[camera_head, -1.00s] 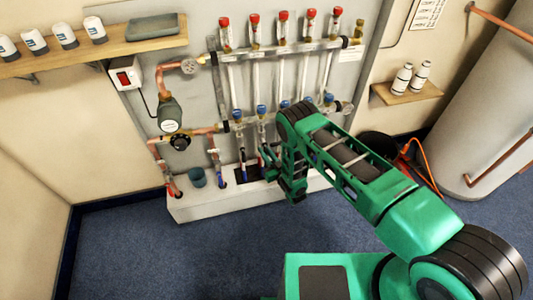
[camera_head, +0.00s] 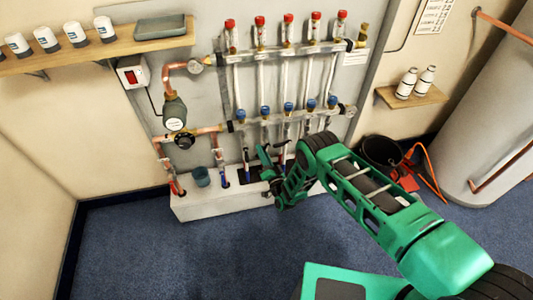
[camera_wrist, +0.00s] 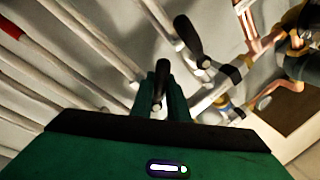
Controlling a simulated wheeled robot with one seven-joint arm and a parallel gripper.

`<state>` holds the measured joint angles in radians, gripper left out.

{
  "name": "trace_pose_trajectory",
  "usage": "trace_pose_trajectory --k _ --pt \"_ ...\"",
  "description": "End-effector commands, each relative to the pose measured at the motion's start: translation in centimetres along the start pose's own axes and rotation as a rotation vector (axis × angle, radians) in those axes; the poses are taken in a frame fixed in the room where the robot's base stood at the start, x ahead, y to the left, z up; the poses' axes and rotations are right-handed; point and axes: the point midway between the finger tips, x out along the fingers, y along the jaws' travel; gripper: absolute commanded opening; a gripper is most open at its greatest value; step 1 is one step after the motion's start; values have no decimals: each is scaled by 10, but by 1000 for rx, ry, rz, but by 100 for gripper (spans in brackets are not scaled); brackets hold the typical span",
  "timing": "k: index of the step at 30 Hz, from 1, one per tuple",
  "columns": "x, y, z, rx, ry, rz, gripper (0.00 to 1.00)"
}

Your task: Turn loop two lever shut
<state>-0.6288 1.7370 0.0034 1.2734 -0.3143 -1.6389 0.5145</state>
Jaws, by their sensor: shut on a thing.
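My gripper (camera_head: 266,154) is low in front of the pipes under the manifold's lower rail (camera_head: 285,120) in the head view. In the wrist view my gripper (camera_wrist: 160,82) has its green fingers close together, shut on a slim black lever (camera_wrist: 160,92). The lever's top end shows between the fingertips; its base is hidden. A second black lever (camera_wrist: 188,36) stands tilted just beyond, on a metal valve body. I cannot read any loop label, so I cannot tell which loop the held lever belongs to.
Pale pipes (camera_wrist: 75,48) run diagonally at left in the wrist view, with copper pipes (camera_wrist: 265,40) at right. In the head view a pump (camera_head: 174,112) is left of the manifold, and a black bucket (camera_head: 382,151) stands right. Blue floor (camera_head: 150,245) is clear in front.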

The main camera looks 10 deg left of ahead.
Motion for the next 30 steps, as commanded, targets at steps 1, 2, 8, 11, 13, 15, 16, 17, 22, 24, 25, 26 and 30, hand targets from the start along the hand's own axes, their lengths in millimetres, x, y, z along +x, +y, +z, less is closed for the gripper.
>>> trace_pose_trajectory --k 1,2,8,11,13,15,16,17,22,24,25,26,30 --pt "0 0 -1 42 13 2 0" --pt "0 0 -1 71 20 1 0" --pt "2 -7 -1 253 66 1 0" --pt "3 -10 -2 343 88 0 0" --pt "4 -12 -2 403 103 0 0" --pt "4 -14 -3 462 117 1 0" --pt "4 -15 -4 484 123 1 0" --pt "4 -16 -4 507 129 0 0" --pt "5 -19 -7 615 158 0 0" --pt "5 -20 -8 651 167 0 0" --pt "5 -20 -8 664 170 0 0" --pt "5 -20 -8 676 173 1 0" --pt "5 -21 -9 720 184 1 0"
